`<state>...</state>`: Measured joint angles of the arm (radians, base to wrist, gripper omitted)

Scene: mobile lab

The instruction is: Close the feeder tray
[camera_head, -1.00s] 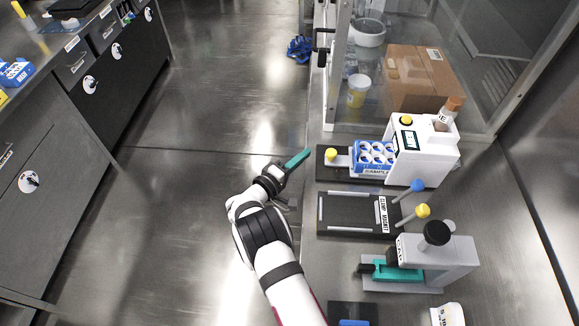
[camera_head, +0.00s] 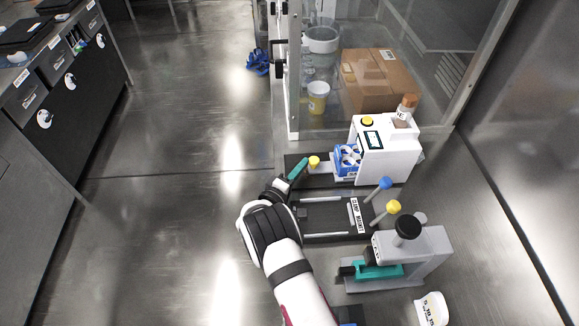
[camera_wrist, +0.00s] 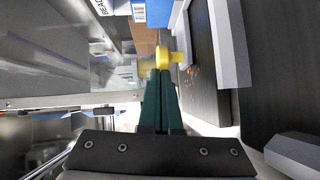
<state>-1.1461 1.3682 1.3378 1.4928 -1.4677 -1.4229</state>
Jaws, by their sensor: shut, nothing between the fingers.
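The feeder is a white machine (camera_head: 378,148) with a small screen and a yellow button on top. Its tray carries a blue rack (camera_head: 347,158) with round vials, part of which is hidden inside the machine. A yellow knob (camera_head: 314,161) stands at the tray's left end, and it also shows in the wrist view (camera_wrist: 164,57). My gripper (camera_head: 303,166) is shut and empty, with its green fingertips at the knob's outer side. In the wrist view the fingertips (camera_wrist: 161,74) meet the knob and seem to touch it.
A clamp mount (camera_head: 333,217) with blue and yellow levers lies in front of the feeder. A grey press (camera_head: 425,252) with a teal part is nearer. Behind the feeder, a clear enclosure holds a cardboard box (camera_head: 376,82). The floor to the left is clear.

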